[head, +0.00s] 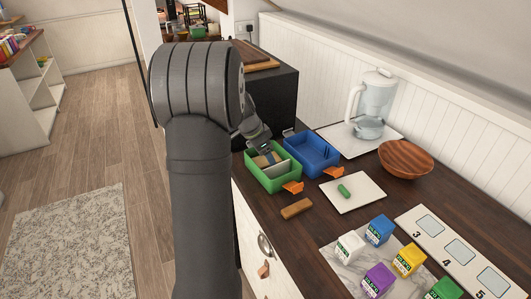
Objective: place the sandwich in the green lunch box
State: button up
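The green lunch box (259,182) stands open on the dark wooden counter, with an orange clasp at its near right side. A tan piece that looks like the sandwich (264,161) shows inside its left part, beside a pale divider or panel. My gripper (264,151) points down over the far left part of the green box, right at the tan piece. Its fingertips are small and partly hidden, so I cannot tell whether they grip the piece or are apart from it.
A blue lunch box (312,153) stands close behind to the right. A white board (362,195) holds a small green item (344,190). A brown block (297,208) lies in front. A wooden bowl (405,159), a pitcher (371,103) and several coloured cartons (379,230) stand rightward.

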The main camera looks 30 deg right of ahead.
jog(key=v, duration=1.3)
jog(key=shift+d, duration=0.15)
jog(key=x, duration=1.2)
jog(key=shift+f, duration=0.35)
jog(key=shift+r, duration=0.35)
jog(key=shift+f, duration=0.1)
